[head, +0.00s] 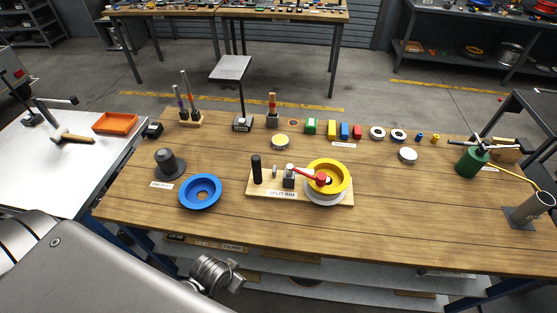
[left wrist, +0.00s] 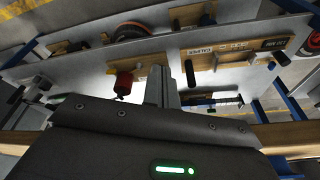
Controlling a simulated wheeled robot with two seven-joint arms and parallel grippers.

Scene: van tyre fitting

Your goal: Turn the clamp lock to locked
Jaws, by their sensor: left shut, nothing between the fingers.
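The split rim fixture (head: 265,187) is a wooden board on the workbench, labelled SPLIT RIM. On it a clamp (head: 289,180) with a red lever (head: 321,179) stands beside a yellow ring (head: 338,169) seated on a pale rim (head: 325,199). The red lever points right, reaching over the ring; I cannot tell its lock state. A black upright handle (head: 256,168) stands at the board's left end. My left gripper shows in the left wrist view (left wrist: 163,85), shut and empty, away from the clamp. My left arm crosses the lower left of the head view. My right gripper is out of view.
A blue ring (head: 200,192) and dark cone (head: 169,164) lie left of the fixture. Coloured blocks (head: 332,128) line the back; a green canister (head: 471,161) stands right. Bench in front of the fixture is clear. Shelves (head: 330,273) run beneath its front edge.

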